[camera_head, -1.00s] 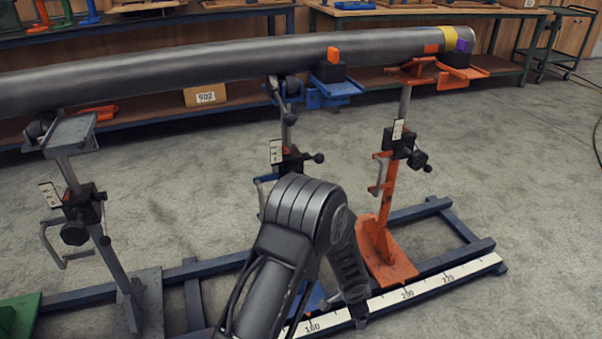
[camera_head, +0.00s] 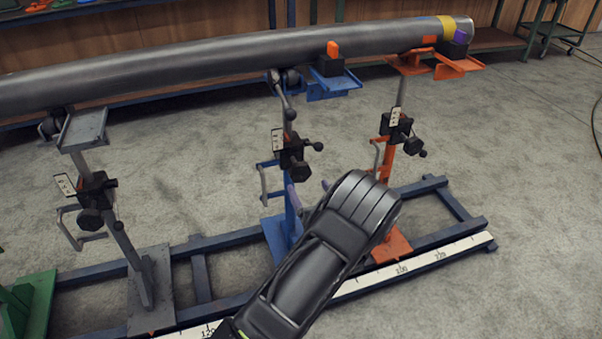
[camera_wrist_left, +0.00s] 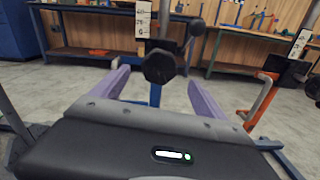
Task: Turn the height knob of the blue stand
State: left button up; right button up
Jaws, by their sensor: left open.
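The blue stand (camera_head: 291,220) is upright in the middle of the head view, under the pipe (camera_head: 200,64). Its black height knob (camera_head: 300,172) sits on the dark clamp block of its post. In the left wrist view the knob (camera_wrist_left: 159,66) is a black, many-sided disc, nearly centred. My left gripper (camera_head: 308,194) is open and empty, just below and in front of the knob. In the left wrist view its two purple fingers (camera_wrist_left: 158,80) point toward the knob, one on each side of the post, apart from the knob. My right gripper is not in view.
An orange stand (camera_head: 388,190) is close on the right, with a crank handle. A grey stand (camera_head: 133,250) is on the left, and a green base (camera_head: 30,300) at the far left. All stand along a dark blue rail frame with a white scale (camera_head: 420,259).

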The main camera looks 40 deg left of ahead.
aim_at(302, 175)
pick_arm(q)
jog(key=b+x, duration=0.1)
jog(key=x, duration=0.6)
jog(key=shift+w+a, duration=0.2)
jog(key=shift+a, duration=0.2)
jog(key=c, duration=1.4)
jog(key=shift+o, duration=0.2)
jog(key=shift+f+n, duration=0.1)
jog(key=shift+n, duration=0.4)
